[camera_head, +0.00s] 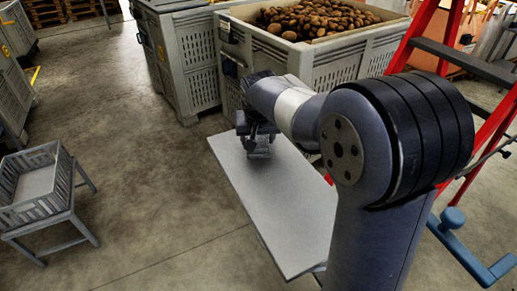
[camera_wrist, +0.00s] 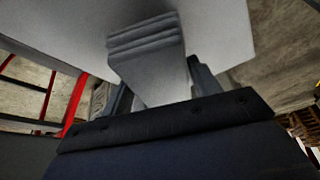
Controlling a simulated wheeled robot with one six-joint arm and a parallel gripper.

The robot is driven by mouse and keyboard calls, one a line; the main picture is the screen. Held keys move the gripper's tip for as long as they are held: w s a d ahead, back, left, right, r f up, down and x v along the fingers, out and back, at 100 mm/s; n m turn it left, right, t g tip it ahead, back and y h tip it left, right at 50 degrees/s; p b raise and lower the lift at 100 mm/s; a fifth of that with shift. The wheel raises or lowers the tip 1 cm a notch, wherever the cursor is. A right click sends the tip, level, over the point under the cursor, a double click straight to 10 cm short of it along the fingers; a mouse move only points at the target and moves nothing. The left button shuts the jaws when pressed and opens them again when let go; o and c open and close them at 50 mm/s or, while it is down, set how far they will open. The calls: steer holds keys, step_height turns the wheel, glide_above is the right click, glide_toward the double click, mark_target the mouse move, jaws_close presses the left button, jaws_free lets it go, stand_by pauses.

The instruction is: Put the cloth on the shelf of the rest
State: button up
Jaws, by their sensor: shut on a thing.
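My gripper (camera_head: 257,136) is over the far end of a pale grey board (camera_head: 285,205) in the head view. It is shut on a grey folded cloth (camera_wrist: 147,60). In the wrist view the cloth stands out between the two dark fingers, its layered fold away from the palm. In the head view the cloth (camera_head: 259,152) is a small grey patch under the gripper, close to the board; I cannot tell whether it touches. The pale board (camera_wrist: 75,30) also shows behind the cloth in the wrist view. No part is clearly recognisable as the rest's shelf.
A grey bin (camera_head: 345,62) full of potatoes (camera_head: 310,18) stands behind the board, with another grey bin (camera_head: 190,65) to its left. A red ladder (camera_head: 490,125) and a blue handle (camera_head: 465,245) are right. A slatted grey stand (camera_head: 68,205) is far left; open floor lies between.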

steer(key=shift+f, duration=1.55)
steer(key=shift+f, duration=0.15)
steer(key=o, duration=1)
steer(key=shift+c, duration=0.2)
steer(key=p+v, duration=0.1)
steer(key=v, duration=1.1)
steer(key=shift+r+p, duration=0.25)
steer(key=shift+p, duration=0.1)
